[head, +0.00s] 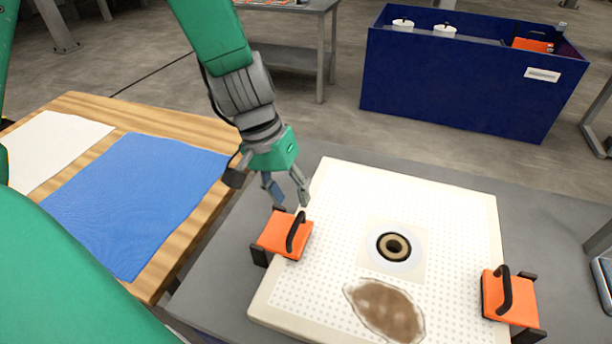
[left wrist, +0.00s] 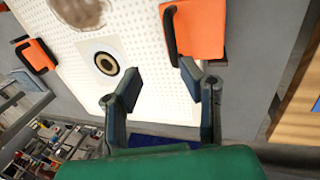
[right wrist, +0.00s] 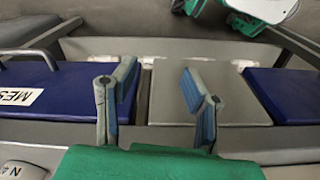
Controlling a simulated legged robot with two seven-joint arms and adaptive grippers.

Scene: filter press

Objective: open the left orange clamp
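The left orange clamp (head: 284,236) sits on the left edge of the white perforated plate (head: 335,185), with a black handle across its top. My left gripper (head: 287,190) is just above and beyond this clamp, pointing down at it, with its fingers apart and nothing between them. In the left wrist view the left clamp (left wrist: 199,30) lies ahead of the open fingers (left wrist: 160,80), apart from them. The right orange clamp (head: 508,298) sits on the plate's right edge. My right gripper (right wrist: 160,85) is open and empty in the right wrist view, away from the plate.
The plate has a round central hole (head: 393,246) and a brown stain (head: 385,308). A wooden table (head: 165,118) with a blue cloth (head: 150,190) and a white cloth (head: 50,148) is at left. A blue bin (head: 450,85) stands behind.

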